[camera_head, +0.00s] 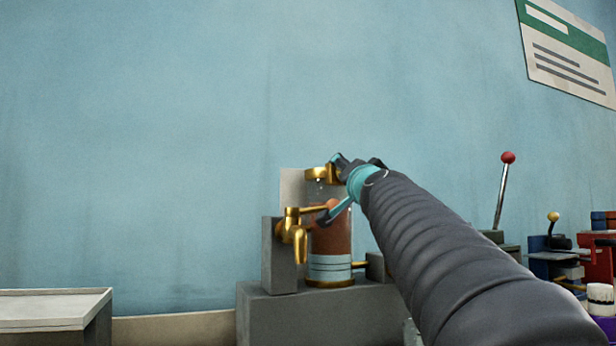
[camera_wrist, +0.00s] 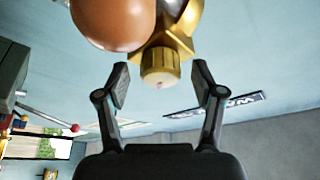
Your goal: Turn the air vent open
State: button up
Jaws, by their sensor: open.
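The oil vessel (camera_head: 330,240) is an upright cylinder with reddish-brown contents, a pale lined band and brass fittings. A brass fitting (camera_head: 317,174) is at its top; a brass tap (camera_head: 293,234) is on its left side. My gripper (camera_head: 340,190) is at the vessel's upper right, partly covering it. In the wrist view, a ridged brass knob (camera_wrist: 159,65), seemingly the air vent, lies between and slightly beyond the fingertips of my open gripper (camera_wrist: 161,80). Neither finger visibly touches it. A rounded brown body (camera_wrist: 113,22) is beside the knob; I cannot tell which part it is.
The vessel stands on a grey block (camera_head: 300,318) with a grey upright (camera_head: 280,258) at its left. A pale bench (camera_head: 50,308) is at the far left. A red-knobbed lever (camera_head: 503,190) and other equipment stand at the right. The blue wall behind is bare near the vessel.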

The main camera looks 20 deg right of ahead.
jog(key=v, duration=1.2)
jog(key=s+d+f+n+t+y+b, duration=0.2)
jog(key=d+n+y+b, duration=0.3)
jog(key=n+b, duration=0.9)
jog(key=w+a+r+p, duration=0.1)
jog(key=w+r+p, duration=0.1)
jog(key=w, duration=0.4)
jog(key=w+a+r+m+y+p, duration=0.1)
jog(key=w+r+p, duration=0.2)
jog(key=w, duration=0.4)
jog(key=shift+p, duration=0.3)
jog(key=c, duration=1.1)
